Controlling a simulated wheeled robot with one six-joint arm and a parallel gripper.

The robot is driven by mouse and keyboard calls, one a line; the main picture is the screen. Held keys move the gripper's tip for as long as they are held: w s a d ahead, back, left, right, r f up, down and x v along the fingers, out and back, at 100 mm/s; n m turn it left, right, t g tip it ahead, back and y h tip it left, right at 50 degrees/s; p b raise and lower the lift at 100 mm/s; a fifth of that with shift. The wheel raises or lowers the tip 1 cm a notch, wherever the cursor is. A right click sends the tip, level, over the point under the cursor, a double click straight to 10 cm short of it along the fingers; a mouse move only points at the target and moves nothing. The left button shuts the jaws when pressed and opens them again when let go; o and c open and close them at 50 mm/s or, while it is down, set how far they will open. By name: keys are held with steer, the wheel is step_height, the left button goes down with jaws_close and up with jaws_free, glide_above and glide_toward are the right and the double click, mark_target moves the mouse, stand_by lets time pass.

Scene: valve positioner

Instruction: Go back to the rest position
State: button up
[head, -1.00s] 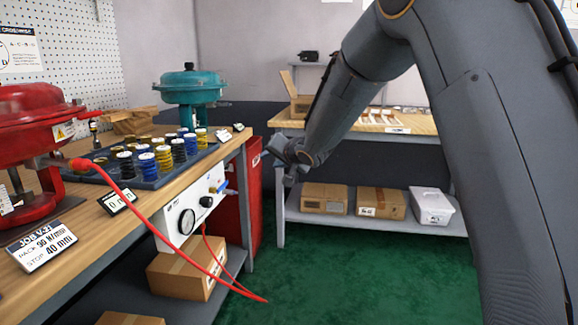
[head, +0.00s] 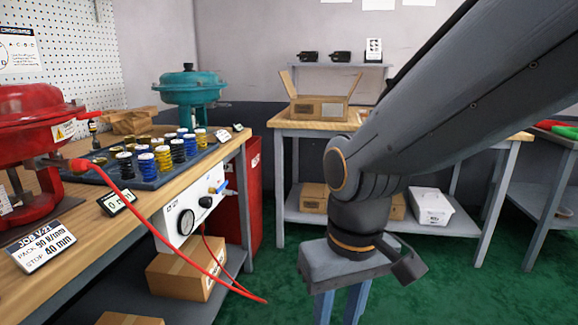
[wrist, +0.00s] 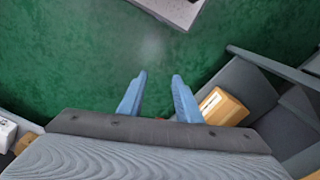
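My gripper (head: 340,306) points down over the green floor, right of the long workbench, in the head view. In the wrist view, its two blue fingers (wrist: 160,80) stand apart with only floor between them. It is open and holds nothing. In the head view the fingertips run out of the bottom of the picture. The red valve actuator (head: 42,125) stands on the workbench (head: 75,262) at the left, well away from my gripper. A red hose (head: 150,218) runs from it down past the bench front.
A dark tray (head: 148,183) holds several yellow, blue and black springs. A teal actuator (head: 190,88) stands behind it. A back table (head: 300,125) carries an open carton (head: 318,108). A grey bench (head: 535,180) stands at right. Green floor is open around my gripper.

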steer(key=s+d+r+m+p, duration=0.1)
steer(key=d+r+m+p, duration=0.2)
steer(key=d+r+p, duration=0.9)
steer(key=shift+s+r+m+h+p, duration=0.35)
steer(key=shift+r+p, duration=0.9)
steer(key=shift+p, duration=3.85)
